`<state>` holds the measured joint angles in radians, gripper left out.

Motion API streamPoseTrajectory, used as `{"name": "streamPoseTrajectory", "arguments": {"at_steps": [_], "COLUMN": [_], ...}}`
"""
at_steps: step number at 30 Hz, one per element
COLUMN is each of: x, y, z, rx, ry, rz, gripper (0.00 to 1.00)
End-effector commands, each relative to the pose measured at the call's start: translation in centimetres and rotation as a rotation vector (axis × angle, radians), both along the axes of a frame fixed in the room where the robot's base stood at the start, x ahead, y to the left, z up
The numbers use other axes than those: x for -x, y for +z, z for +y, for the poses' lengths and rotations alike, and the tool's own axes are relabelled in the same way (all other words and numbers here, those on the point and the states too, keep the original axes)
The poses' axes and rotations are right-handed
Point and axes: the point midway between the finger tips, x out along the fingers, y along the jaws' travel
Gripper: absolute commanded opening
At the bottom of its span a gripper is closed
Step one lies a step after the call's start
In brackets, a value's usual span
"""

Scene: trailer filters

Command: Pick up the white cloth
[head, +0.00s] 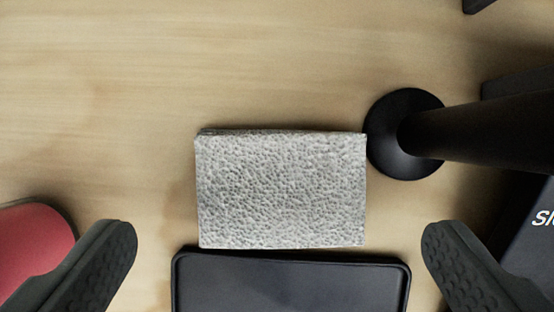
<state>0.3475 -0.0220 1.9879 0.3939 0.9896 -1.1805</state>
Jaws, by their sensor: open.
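The white cloth (282,190) looks like a folded, textured light grey-white rectangle. It lies flat on the wooden surface in the middle of the head view. My gripper (280,248) is open, with one dark finger at the lower left and the other at the lower right. The fingertips are wide apart, on either side of the cloth's near edge in the picture. Nothing is between the fingers in their grip, and I see no contact with the cloth.
A dark tray-like object (290,284) lies just below the cloth. A black round base with a post (405,135) stands close to its right edge. A red rounded object (35,248) is at the left, and a black lettered box (530,240) at the right. The upper left wood (120,80) is clear.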

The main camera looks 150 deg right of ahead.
Motion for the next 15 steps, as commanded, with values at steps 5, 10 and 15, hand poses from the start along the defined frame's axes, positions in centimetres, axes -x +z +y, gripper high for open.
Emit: {"name": "streamPoseTrajectory", "arguments": {"at_steps": [5,10,15], "x": [-0.7,-1.2,-1.2], "y": [-2.4,-3.7,-3.7], "z": [0.7,1.0,1.0], "rx": [-0.001,0.0,0.001], "ry": [0.002,0.0,0.0], "rz": [0.005,0.001,0.001], "gripper": [1.0,1.0,1.0]}}
